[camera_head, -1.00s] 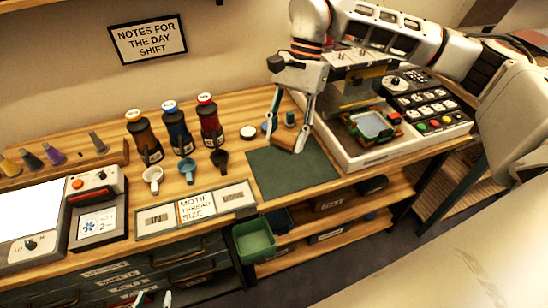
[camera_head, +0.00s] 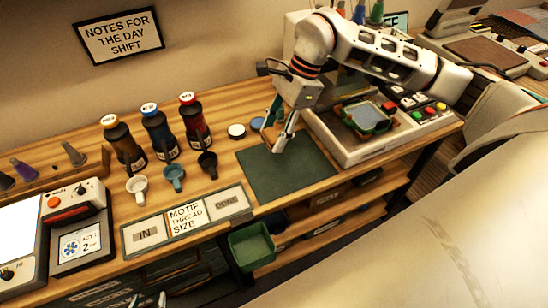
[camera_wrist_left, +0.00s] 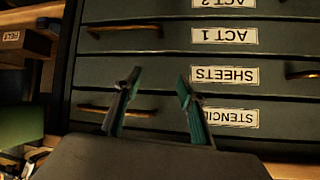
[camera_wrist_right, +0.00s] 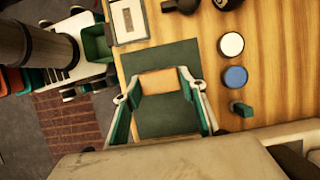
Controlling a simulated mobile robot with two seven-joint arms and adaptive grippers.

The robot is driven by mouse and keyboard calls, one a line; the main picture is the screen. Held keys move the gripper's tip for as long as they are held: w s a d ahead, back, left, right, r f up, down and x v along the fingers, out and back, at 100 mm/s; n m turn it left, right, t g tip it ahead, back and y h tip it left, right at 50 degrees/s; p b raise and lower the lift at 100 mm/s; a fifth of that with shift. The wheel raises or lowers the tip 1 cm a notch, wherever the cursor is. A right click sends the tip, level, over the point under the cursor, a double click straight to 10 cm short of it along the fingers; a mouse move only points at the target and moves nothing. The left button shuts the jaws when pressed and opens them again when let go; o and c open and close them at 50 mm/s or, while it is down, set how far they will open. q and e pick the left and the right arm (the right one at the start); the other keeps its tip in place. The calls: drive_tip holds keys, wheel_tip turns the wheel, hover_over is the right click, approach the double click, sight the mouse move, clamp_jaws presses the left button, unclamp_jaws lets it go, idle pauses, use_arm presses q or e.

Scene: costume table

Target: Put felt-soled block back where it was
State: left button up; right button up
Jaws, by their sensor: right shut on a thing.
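My right gripper (camera_wrist_right: 158,84) is shut on a tan-orange block (camera_wrist_right: 158,81), seen between its fingertips in the right wrist view. The block is over the far part of the dark green mat (camera_wrist_right: 160,125). I cannot tell whether it touches the mat, and its sole is hidden. My left gripper (camera_wrist_left: 155,88) is open and empty in front of the drawers (camera_wrist_left: 165,72). Its tips show at the bottom of the head view (camera_head: 148,300).
A white lid (camera_head: 236,131), a blue lid (camera_wrist_right: 235,77) and a green peg (camera_wrist_right: 241,109) stand close to the right gripper. A white machine (camera_head: 365,145) is on the right.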

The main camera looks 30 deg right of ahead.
sight(270, 168)
wheel_tip(270, 168, down, 10)
drive_tip(key=shift+r, duration=0.15)
idle(0.3)
drive_tip(key=o, duration=1.1)
drive_tip(key=shift+d+r, duration=0.1)
drive_tip(key=shift+r, duration=0.15)
drive_tip(key=v, duration=1.1)
drive_tip(key=shift+r, duration=0.25)
drive_tip(key=shift+s, duration=0.1)
